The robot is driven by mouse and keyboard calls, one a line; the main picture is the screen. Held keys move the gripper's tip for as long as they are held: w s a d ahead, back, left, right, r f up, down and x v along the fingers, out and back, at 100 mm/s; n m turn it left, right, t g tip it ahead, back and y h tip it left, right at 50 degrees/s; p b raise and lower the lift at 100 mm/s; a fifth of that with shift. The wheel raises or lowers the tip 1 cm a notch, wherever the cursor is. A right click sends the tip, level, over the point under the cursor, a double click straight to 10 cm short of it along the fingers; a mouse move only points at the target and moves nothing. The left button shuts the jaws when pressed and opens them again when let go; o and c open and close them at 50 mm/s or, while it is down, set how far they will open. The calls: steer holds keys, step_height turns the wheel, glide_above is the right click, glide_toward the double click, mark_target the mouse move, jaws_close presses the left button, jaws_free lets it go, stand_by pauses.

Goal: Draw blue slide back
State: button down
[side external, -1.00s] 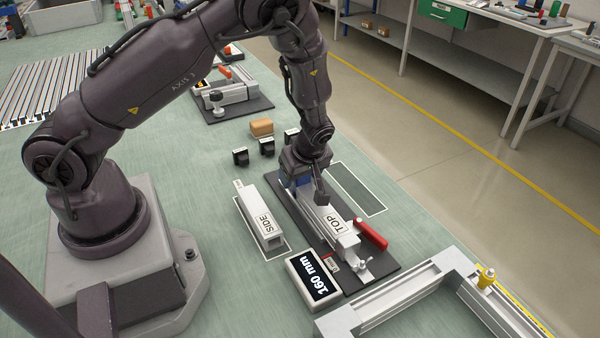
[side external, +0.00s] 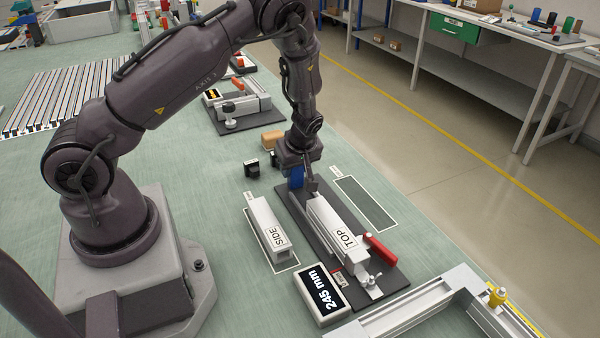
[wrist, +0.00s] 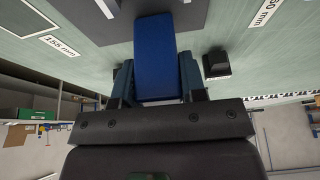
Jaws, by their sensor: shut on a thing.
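The blue slide (side external: 296,178) stands at the far end of the dark base plate (side external: 366,206), beyond the end of the white bar marked TOP (side external: 331,222). My gripper (wrist: 158,88) is shut on the blue slide, which shows large between its fingers in the wrist view (wrist: 157,55). In the side view my gripper is above the slide and hides part of it. The display (side external: 320,294) in front of the plate reads 245 mm.
A white bar marked SIDE (side external: 267,230) lies left of the plate. A red handle (side external: 380,248) sits at the plate's near right. Black blocks (side external: 252,169) and a tan block (side external: 272,141) are beside my gripper. An aluminium frame (side external: 410,308) lies in front.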

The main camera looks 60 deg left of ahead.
steer(key=shift+a, duration=0.3)
steer(key=c, duration=0.7)
jaws_free()
steer(key=shift+d, duration=0.1)
steer(key=v, duration=1.3)
